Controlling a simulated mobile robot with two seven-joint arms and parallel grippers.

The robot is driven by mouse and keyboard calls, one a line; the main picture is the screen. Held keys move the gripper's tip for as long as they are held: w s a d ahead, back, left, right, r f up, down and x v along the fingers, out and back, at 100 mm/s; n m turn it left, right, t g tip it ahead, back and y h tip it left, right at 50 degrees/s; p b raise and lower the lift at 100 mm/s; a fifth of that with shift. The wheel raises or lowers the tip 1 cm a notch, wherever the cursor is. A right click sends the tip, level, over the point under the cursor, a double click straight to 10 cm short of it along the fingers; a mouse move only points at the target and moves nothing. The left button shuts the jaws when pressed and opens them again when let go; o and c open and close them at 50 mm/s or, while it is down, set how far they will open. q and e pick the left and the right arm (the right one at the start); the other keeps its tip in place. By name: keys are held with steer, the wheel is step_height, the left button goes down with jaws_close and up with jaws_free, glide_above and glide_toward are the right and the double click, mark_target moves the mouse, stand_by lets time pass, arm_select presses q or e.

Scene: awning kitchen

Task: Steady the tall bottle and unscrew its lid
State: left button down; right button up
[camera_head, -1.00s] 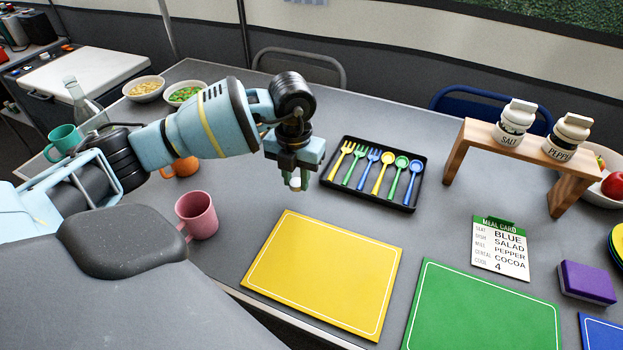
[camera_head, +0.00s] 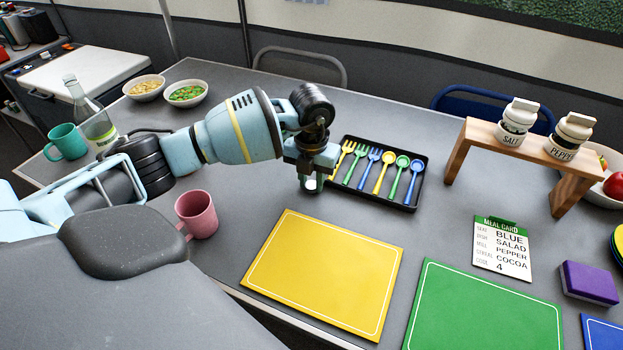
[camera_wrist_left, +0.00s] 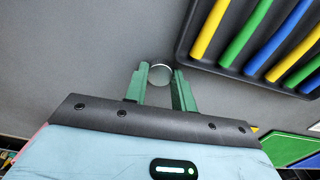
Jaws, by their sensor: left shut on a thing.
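The tall clear bottle (camera_head: 97,122) with a pale label stands upright at the left of the table, behind my left arm. Its lower part is partly hidden, and I cannot tell whether its neck is capped. My left gripper (camera_head: 310,183) is well to the right of the bottle, above the table by the cutlery tray. It is shut on a small round pale thing (camera_wrist_left: 160,73), which may be a lid. In the left wrist view the thing sits between the green fingertips. My right gripper is not in view.
A black cutlery tray (camera_head: 411,207) lies just right of the gripper. A yellow mat (camera_head: 322,275) and a pink mug (camera_head: 197,214) are nearer me. A teal mug (camera_head: 67,142) stands beside the bottle. A wooden stand (camera_head: 480,133) with shakers is at right.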

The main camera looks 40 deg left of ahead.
mark_target(311, 185)
arm_select(q)
steer(key=shift+f, duration=0.1)
steer(key=c, duration=1.3)
jaws_free()
steer(key=shift+o, duration=0.7)
step_height(311, 185, up, 12)
steer(key=p, duration=0.1)
